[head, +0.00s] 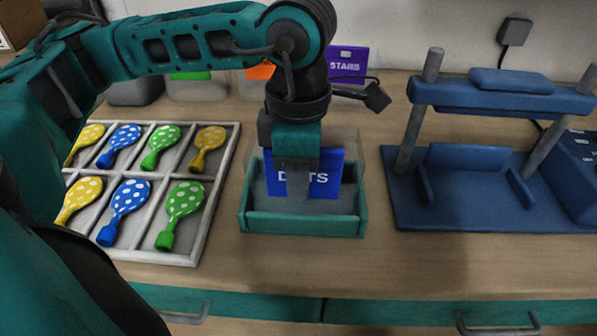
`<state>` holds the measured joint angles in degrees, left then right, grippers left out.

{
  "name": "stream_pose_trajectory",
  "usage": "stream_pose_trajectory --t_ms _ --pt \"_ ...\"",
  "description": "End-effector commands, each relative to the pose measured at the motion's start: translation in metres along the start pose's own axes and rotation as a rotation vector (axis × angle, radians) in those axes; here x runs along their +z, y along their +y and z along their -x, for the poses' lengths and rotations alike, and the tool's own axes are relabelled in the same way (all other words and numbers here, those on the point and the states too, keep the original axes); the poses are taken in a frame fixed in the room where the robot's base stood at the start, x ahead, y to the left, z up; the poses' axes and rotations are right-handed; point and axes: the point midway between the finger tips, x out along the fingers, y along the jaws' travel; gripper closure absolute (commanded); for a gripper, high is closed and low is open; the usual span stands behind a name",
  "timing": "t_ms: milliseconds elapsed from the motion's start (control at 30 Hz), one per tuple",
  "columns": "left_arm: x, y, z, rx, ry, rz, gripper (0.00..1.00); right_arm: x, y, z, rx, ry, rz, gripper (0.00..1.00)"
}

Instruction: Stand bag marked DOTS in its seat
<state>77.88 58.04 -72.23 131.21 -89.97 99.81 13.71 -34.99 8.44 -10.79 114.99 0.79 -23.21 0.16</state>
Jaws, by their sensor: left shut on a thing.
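The bag marked DOTS (327,177) shows its blue label with white letters, upright inside a low teal tray (302,226) at the middle of the table. My left gripper (297,192) points straight down over the tray, shut on the bag. Its fingers cover the middle of the label and hide part of the lettering. I cannot tell whether the bag's lower edge touches the tray floor. My right gripper is not in view.
Right is a blue press (470,209) with grey posts. Behind my arm stands a purple STARS bag (347,64) beside other bags. The front table strip is clear.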

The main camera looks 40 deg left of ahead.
Motion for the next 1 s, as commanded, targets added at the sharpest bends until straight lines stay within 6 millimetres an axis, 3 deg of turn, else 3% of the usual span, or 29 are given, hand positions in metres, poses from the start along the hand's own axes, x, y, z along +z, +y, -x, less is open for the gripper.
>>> stream_pose_trajectory --t_ms 67,100,400,667,1000 --pt "0.000 0.000 0.000 0.000 0.000 0.000 1.00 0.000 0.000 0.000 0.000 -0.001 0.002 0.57" --pt "0.000 0.000 0.000 0.000 0.000 0.000 0.80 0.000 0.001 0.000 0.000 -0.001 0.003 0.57" --pt "0.000 0.000 0.000 -0.001 0.000 0.000 0.53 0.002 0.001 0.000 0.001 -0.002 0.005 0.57" --pt "0.000 -0.001 0.003 0.000 0.000 -0.001 0.53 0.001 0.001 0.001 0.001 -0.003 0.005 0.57" --pt "0.001 -0.014 0.035 0.000 -0.001 -0.002 0.53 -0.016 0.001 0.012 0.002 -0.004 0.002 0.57"
